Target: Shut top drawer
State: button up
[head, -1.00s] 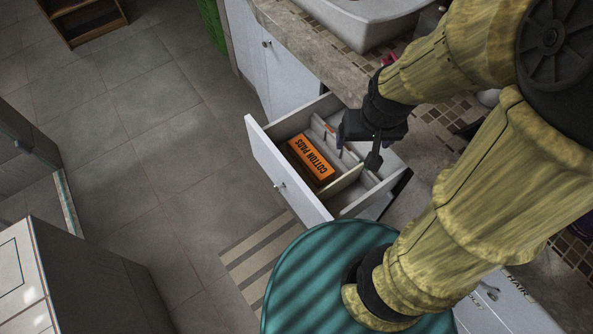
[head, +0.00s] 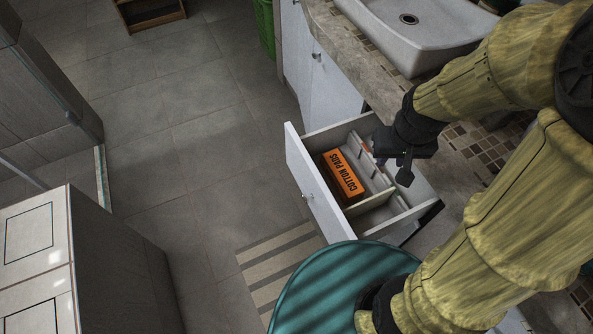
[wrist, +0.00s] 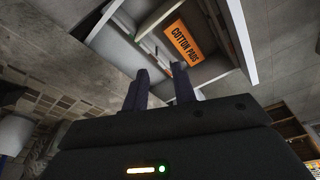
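The white top drawer (head: 317,190) stands pulled out from the vanity. An orange cotton pads box (head: 344,174) lies in it, among low dividers. The drawer also shows in the wrist view (wrist: 242,42), with the orange box (wrist: 183,43) inside. My gripper (head: 392,168) is over the rear part of the drawer, close to the countertop edge. In the wrist view its two dark fingers (wrist: 160,70) stand apart with nothing between them. I cannot tell whether they touch the drawer.
The stone countertop (head: 372,70) with a white sink (head: 420,35) is above and behind the drawer. A closed white cabinet door (head: 333,90) is farther along. A striped mat (head: 280,265) lies on the floor. Open tiled floor (head: 190,140) is left of the drawer.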

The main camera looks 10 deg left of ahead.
jog(key=w+a+n, duration=0.1)
jog(key=a, duration=0.1)
jog(key=w+a+f+n+g+p, duration=0.1)
jog(key=w+a+n, duration=0.2)
jog(key=a+n, duration=0.1)
jog(key=shift+w+a+f+g+h+p, duration=0.3)
jog(key=shift+w+a+h+p, duration=0.05)
jog(key=shift+w+a+h, duration=0.05)
grip_shut()
jog(key=a+f+n+t+h+p, duration=0.1)
jog(key=a+f+n, duration=0.3)
jog(key=a, duration=0.5)
jog(key=s+a+f+n+t+h+p, duration=0.1)
jog(key=a+f+n+t+h+p, duration=0.1)
jog(key=a+n, duration=0.6)
jog(key=a+f+n+t+h+p, duration=0.1)
jog(key=a+f+n+h, duration=0.2)
jog(key=a+f+n, duration=0.3)
jog(key=a+f, duration=0.1)
jog(key=a, duration=0.4)
jog(key=shift+s+h+p, duration=0.3)
jog(key=shift+s, duration=0.05)
jog(key=shift+a, duration=0.1)
